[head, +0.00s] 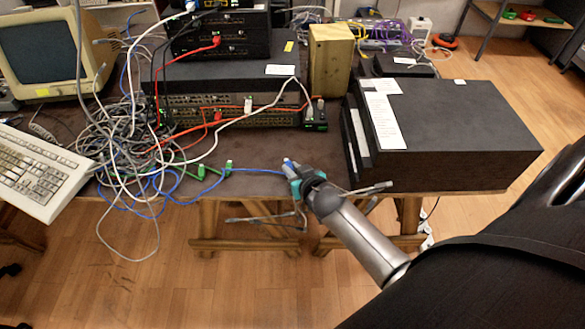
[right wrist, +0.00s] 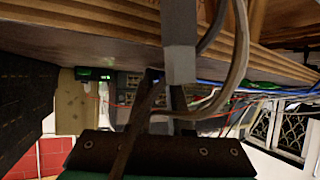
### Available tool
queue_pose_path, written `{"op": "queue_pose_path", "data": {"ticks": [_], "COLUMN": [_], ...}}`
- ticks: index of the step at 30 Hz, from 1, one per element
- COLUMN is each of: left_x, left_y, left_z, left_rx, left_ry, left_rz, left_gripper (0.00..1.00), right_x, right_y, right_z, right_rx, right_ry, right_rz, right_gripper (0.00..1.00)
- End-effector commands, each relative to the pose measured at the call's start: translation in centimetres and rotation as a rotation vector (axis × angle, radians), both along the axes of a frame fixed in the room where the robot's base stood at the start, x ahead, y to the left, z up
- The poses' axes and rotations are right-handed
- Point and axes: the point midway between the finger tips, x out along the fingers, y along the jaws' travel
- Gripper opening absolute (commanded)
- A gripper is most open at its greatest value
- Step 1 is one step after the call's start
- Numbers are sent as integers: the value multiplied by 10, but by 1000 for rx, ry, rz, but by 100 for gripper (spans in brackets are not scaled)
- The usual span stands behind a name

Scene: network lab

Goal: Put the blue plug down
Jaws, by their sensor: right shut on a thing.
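The blue plug (head: 288,163) is at the front edge of the dark desk (head: 255,183) in the head view. A blue cable (head: 255,171) runs from it to the left. My right gripper (head: 293,170) is shut on the plug, just at the desk's edge. Whether the plug touches the desk top is unclear. The gripper's fingers mostly hide the plug. The right wrist view shows the desk edge (right wrist: 90,32) close by, but I cannot pick out the plug there. My left gripper is not in view.
A cable tangle (head: 125,140) and green plugs (head: 200,171) lie left. Stacked network devices (head: 215,75) stand behind. A black computer case (head: 460,120) fills the desk's right side. A keyboard (head: 40,165) lies far left. A narrow bare desk strip is near the gripper.

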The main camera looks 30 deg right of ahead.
Motion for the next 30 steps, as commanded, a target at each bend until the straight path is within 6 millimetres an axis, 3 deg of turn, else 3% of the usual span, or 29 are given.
{"op": "queue_pose_path", "data": {"ticks": [9, 10, 18, 30], "left_x": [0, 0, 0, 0], "left_y": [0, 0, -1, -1], "left_z": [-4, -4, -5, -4], "left_rx": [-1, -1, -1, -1], "left_ry": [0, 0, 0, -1], "left_rz": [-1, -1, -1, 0], "left_gripper": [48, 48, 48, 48], "right_x": [-2, -2, -3, -4], "right_y": [0, 0, 2, 5], "right_z": [-11, -11, -13, -14], "right_rx": [1, 1, 3, 9], "right_ry": [10, 12, 17, 19], "right_rz": [-2, -2, -1, 1], "right_gripper": [0, 20, 48, 48]}}
